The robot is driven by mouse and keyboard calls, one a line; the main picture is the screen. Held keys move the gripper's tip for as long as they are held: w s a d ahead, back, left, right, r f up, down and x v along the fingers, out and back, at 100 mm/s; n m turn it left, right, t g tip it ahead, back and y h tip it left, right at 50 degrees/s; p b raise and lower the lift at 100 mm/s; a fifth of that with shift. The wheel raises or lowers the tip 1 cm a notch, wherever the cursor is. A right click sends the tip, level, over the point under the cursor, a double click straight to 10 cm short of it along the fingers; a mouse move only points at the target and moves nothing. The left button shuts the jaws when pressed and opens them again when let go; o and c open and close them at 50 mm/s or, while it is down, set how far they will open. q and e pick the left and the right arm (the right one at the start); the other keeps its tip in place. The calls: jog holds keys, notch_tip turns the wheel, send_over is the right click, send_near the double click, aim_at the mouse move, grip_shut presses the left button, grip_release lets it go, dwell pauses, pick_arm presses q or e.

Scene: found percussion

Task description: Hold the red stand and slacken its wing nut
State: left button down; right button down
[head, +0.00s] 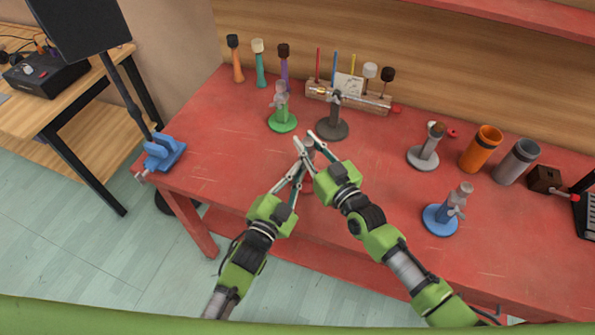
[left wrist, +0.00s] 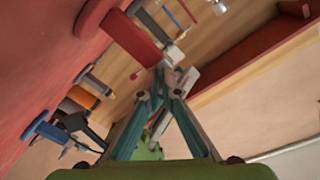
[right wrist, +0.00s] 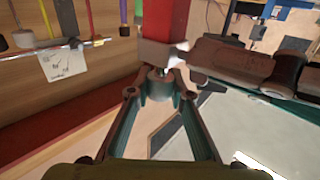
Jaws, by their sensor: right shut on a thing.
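The red stand shows in the left wrist view as a round base and thick red post (left wrist: 132,38); the right wrist view shows the post (right wrist: 165,20) with a grey collar at its end. In the head view it is mostly hidden behind my grippers. My right gripper (head: 311,143) is shut on the grey end of the stand, seen between its fingertips (right wrist: 162,82). My left gripper (head: 300,142) is close beside it; its fingertips (left wrist: 164,72) come together near the post's end. Whether they grip anything is unclear. The wing nut cannot be made out clearly.
A green stand (head: 283,122), a dark stand (head: 331,129) and a grey stand (head: 423,157) stand behind. A blue stand (head: 440,219) is to the right. A blue vise (head: 163,152) sits at the table's left edge. The red table (head: 225,150) is clear left of my grippers.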

pick_arm(q)
jog(key=shift+n, duration=1.3)
pick_arm(e)
jog(key=shift+s+a, duration=0.1)
jog(key=shift+f, duration=0.1)
pick_arm(q)
jog(key=c, duration=2.2)
grip_release()
jog(key=shift+c, duration=0.2)
jog(key=v, duration=1.2)
